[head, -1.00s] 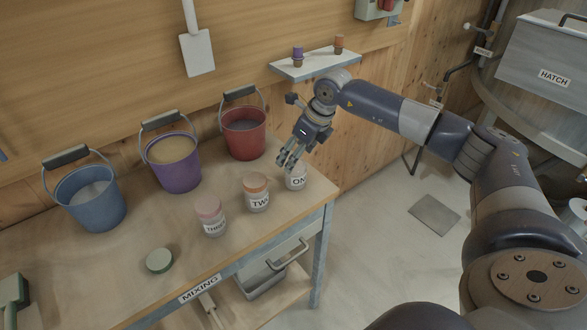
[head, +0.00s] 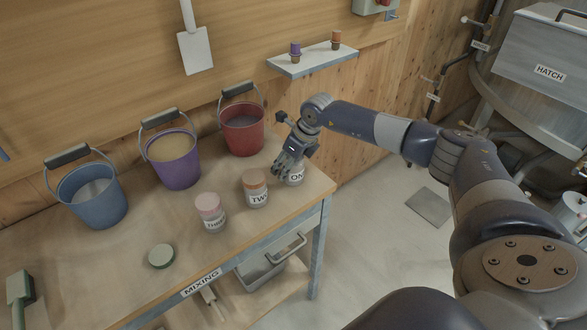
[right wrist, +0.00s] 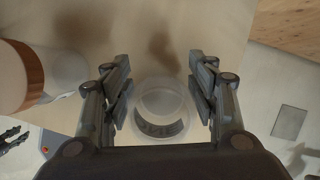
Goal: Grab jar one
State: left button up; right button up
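Jar one (head: 297,177) is a clear jar with a white label, standing at the right end of the mixing bench; no lid shows on it. My right gripper (head: 281,176) is down at the jar and partly covers it in the head view. In the right wrist view the jar (right wrist: 160,112) lies between the two fingers of my right gripper (right wrist: 162,90). The fingers are apart, with a gap visible on each side. A small dark part at that view's left edge may be my left gripper; its state is unclear.
Jar two (head: 255,188), with an orange-brown lid, stands close left of jar one; jar three (head: 210,212), with a pink lid, is further left. A green lid (head: 162,256) lies on the bench (head: 120,285). Red (head: 243,135), purple (head: 175,170) and blue (head: 92,205) buckets stand behind.

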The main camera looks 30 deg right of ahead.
jog(key=c, duration=0.4)
jog(key=shift+o, duration=0.2)
jog(key=shift+r, duration=0.1)
